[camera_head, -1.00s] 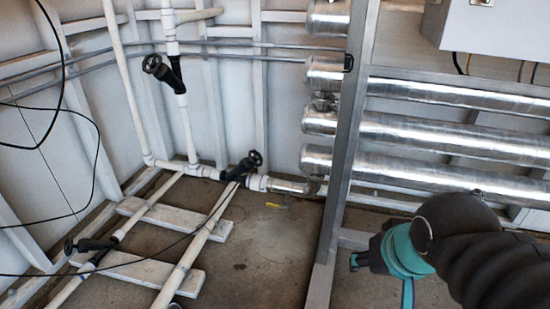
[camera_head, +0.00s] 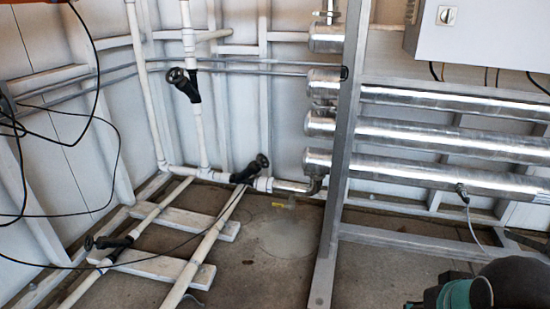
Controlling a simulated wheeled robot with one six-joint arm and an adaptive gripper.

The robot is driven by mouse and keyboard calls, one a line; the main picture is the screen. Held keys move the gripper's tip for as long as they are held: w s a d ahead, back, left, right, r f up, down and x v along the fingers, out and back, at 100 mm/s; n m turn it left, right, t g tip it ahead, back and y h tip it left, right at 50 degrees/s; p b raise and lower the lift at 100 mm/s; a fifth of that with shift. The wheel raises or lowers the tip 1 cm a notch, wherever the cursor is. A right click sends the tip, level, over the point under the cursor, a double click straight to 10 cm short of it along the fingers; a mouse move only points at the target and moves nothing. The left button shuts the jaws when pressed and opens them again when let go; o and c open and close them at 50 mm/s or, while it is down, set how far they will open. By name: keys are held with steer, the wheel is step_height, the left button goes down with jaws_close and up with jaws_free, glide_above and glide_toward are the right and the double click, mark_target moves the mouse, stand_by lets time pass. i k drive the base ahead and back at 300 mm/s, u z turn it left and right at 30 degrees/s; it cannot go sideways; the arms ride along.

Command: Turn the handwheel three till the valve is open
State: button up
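Three black valves with handwheels sit on white pipes. One handwheel (camera_head: 177,76) is on the upright pipe at the upper left. Another handwheel (camera_head: 262,160) is on the low pipe along the back wall, near the picture's middle. A third handwheel (camera_head: 89,243) is on a floor pipe at the lower left, its valve lying nearly flat. I see no number on any of them, so I cannot tell which is number three, nor whether any valve is open. Part of my black and teal arm shows at the lower right corner, far from all three. My gripper is not visible.
A grey metal frame post (camera_head: 340,170) stands right of the valves, carrying shiny cylinders (camera_head: 440,140) and a grey box (camera_head: 480,35). White planks (camera_head: 150,265) support the floor pipes. Black cables hang at the left. Bare floor (camera_head: 270,260) lies between the pipes and the post.

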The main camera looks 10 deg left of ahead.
mark_target(260, 163)
steer(key=z, duration=0.05)
steer(key=i, duration=0.6)
steer(key=u, duration=0.65)
steer(key=i, duration=0.45)
steer(key=u, duration=0.45)
